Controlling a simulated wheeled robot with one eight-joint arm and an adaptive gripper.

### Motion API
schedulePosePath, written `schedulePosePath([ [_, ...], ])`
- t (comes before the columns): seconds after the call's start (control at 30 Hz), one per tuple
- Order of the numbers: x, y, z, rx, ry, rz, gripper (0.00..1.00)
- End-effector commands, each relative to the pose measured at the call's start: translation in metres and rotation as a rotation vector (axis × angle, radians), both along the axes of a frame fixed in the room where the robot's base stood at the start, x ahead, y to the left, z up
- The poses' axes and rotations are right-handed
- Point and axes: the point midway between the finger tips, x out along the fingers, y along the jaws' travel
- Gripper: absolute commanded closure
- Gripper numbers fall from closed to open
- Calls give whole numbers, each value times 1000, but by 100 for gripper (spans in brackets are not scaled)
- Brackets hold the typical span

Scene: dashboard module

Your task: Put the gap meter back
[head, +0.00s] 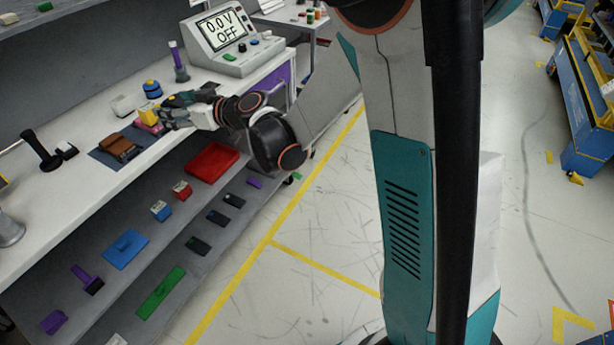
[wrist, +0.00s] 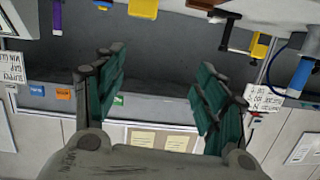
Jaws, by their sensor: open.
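I cannot tell for sure which object is the gap meter. In the head view my gripper (head: 172,116) is over the workbench (head: 78,148), beside a yellow block (head: 150,112) and a pink piece (head: 152,127). In the wrist view my gripper (wrist: 160,78) has its green-padded fingers wide apart, with nothing held between them. A brown device (head: 120,147) lies on a dark mat (head: 98,157) to the left of the gripper in the head view. Part of the gripper's surroundings is hidden by my wrist.
A white box (head: 122,105), a blue cylinder (head: 153,90) and a purple-topped stand (head: 179,65) stand near the gripper. A meter console (head: 235,55) reads "0.0 V OFF". A black upright tool (head: 40,150) stands left. The lower shelf (head: 130,285) holds a red tray (head: 212,162) and several parts.

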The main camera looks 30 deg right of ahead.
Motion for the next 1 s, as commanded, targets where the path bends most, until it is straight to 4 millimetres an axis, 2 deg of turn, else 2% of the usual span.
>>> schedulePosePath([
  [0.03, -14, -4, 9, -14, 31, -3, 34],
  [0.2, -58, -18, 26, -57, 148, -22, 34],
  [0.43, -126, -45, 35, -119, 309, -89, 34],
  [0.67, -199, -82, 31, -183, 460, -208, 34],
  [1.0, -305, -147, 7, -264, 638, -455, 34],
])
